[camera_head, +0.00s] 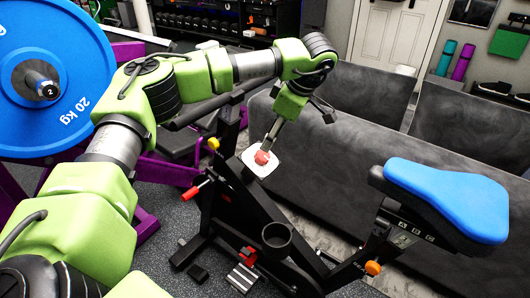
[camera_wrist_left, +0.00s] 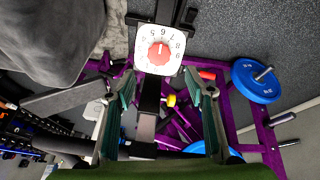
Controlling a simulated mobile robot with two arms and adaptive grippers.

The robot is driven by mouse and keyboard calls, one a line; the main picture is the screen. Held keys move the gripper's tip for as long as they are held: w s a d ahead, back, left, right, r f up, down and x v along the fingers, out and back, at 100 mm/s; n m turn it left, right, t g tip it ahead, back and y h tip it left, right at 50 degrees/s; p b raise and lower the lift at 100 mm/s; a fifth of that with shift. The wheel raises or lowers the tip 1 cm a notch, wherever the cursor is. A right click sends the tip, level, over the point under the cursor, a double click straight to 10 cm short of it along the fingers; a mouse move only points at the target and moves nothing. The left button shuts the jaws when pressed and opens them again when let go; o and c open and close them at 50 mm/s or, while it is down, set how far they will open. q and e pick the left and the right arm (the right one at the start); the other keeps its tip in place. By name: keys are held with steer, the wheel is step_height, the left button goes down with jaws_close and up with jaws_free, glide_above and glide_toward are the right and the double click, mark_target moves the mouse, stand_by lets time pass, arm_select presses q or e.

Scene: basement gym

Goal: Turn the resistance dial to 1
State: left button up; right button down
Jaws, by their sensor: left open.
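The resistance dial is a white square plate (camera_head: 263,166) with a red knob (camera_head: 262,157), on the black frame of the exercise bike. In the left wrist view the plate (camera_wrist_left: 143,62) shows a ring of black numbers around the red knob (camera_wrist_left: 159,54). The knob's marker is too small to read surely. My left gripper (camera_head: 272,139) points down at the dial from just above it. In the left wrist view its two fingers (camera_wrist_left: 159,88) are spread and empty, with the dial beyond them. I cannot tell whether a fingertip touches the knob. My right gripper is not in view.
The bike has a blue saddle (camera_head: 447,196), a black cup holder (camera_head: 277,237) and a red-ended lever (camera_head: 192,192). A grey padded bench (camera_head: 330,170) stands behind it. A blue weight plate (camera_head: 75,95) on a purple rack is at the left.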

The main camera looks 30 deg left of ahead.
mark_target(263, 155)
arm_select(q)
steer(key=x, duration=0.9)
steer(key=shift+w+b, duration=0.1)
steer(key=shift+b, duration=0.2)
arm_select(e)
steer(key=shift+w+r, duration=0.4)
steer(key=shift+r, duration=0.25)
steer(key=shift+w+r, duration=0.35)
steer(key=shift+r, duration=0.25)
arm_select(q)
steer(key=c, duration=1.1)
